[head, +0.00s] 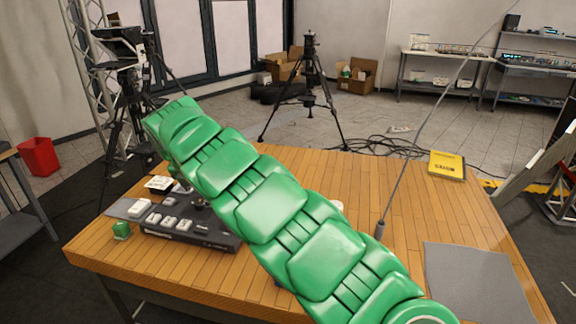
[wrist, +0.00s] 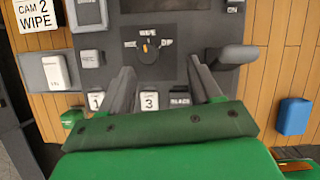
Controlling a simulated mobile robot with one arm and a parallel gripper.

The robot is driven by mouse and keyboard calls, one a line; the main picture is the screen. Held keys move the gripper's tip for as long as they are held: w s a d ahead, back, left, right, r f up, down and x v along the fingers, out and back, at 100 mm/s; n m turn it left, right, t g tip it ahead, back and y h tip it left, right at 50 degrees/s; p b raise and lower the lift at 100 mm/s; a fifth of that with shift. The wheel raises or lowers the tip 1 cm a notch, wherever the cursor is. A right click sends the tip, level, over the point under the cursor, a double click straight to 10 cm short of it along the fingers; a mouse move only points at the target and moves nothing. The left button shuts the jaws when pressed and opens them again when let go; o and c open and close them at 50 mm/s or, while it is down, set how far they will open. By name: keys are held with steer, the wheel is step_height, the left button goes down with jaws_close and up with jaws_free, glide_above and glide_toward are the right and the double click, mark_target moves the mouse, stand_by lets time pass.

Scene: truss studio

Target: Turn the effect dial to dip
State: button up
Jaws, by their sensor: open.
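The effect dial (wrist: 148,52) is a dark round knob with an orange mark on the switcher panel. Small lettering surrounds it; WIPE reads above it, and the orange mark points up toward that word. In the head view the switcher panel (head: 190,236) lies on the wooden table, and my green arm hides the dial and gripper.
A lever (wrist: 235,56) stands right of the dial. A card reading CAM 2 WIPE (wrist: 37,18) is at upper left. A blue object (wrist: 294,117) lies right.

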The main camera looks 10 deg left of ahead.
steer(key=w+d+r+m+h, duration=0.1)
steer(key=d+r+m, duration=0.1)
steer(key=d, duration=0.6)
steer(key=w+d+r+m+h, duration=0.1)
steer(key=d+m, duration=0.3)
steer(key=d, duration=0.5)
steer(key=w+d+r+m+h, duration=0.1)
steer(key=w+d+r+m, duration=0.2)
steer(key=d, duration=0.5)
steer(key=shift+w+d+r+g, duration=0.2)
steer(key=shift+w+r+g, duration=0.1)
steer(key=shift+r, duration=0.1)
steer(key=shift+a, duration=0.1)
steer(key=n+y, duration=0.3)
steer(key=n, duration=0.6)
glide_toward(199, 202)
steer(key=f, duration=0.1)
steer(key=shift+x, duration=3.85)
steer(key=shift+w, duration=0.1)
steer(key=c, duration=1)
steer(key=shift+c, duration=0.2)
